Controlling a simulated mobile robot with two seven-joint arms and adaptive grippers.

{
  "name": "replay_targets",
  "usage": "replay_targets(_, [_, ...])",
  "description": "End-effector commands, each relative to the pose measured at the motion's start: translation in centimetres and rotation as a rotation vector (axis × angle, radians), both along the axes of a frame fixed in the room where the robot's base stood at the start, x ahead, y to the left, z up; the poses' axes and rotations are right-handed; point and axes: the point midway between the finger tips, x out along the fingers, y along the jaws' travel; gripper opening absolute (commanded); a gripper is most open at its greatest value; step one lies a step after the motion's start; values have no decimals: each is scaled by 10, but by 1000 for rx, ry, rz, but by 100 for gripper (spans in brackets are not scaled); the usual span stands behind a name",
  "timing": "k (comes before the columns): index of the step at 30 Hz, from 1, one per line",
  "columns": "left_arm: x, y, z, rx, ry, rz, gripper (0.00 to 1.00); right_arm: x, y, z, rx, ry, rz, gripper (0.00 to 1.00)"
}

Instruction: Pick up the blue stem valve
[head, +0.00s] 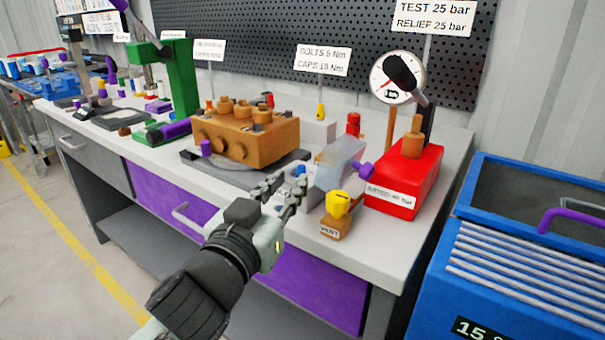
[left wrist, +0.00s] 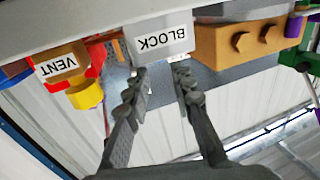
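My left gripper (head: 283,190) reaches over the bench's front edge from below. Its two fingers are apart with nothing held between them. In the left wrist view the fingertips (left wrist: 161,72) point at a grey block labelled BLOCK (left wrist: 162,40). No blue stem shows clearly in the left wrist view. My right gripper is not in view.
A yellow-knobbed VENT valve (head: 338,212) stands right of the gripper, also in the left wrist view (left wrist: 70,75). A red gauge unit (head: 405,185) is behind it. An orange pump (head: 245,138) stands left. A blue bin (head: 520,260) is at right.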

Motion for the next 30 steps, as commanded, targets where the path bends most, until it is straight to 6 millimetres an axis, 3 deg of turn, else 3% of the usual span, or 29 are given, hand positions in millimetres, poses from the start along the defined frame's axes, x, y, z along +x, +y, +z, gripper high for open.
replay_targets(7, [20,-7,0,0,1,2,24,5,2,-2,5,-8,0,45])
replay_targets(15, [59,-22,0,1,1,2,24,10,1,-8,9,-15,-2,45])
replay_targets(25, [67,-25,-1,0,2,1,24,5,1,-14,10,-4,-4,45])
replay_targets(30, [67,-25,-1,1,2,1,4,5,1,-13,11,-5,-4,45])
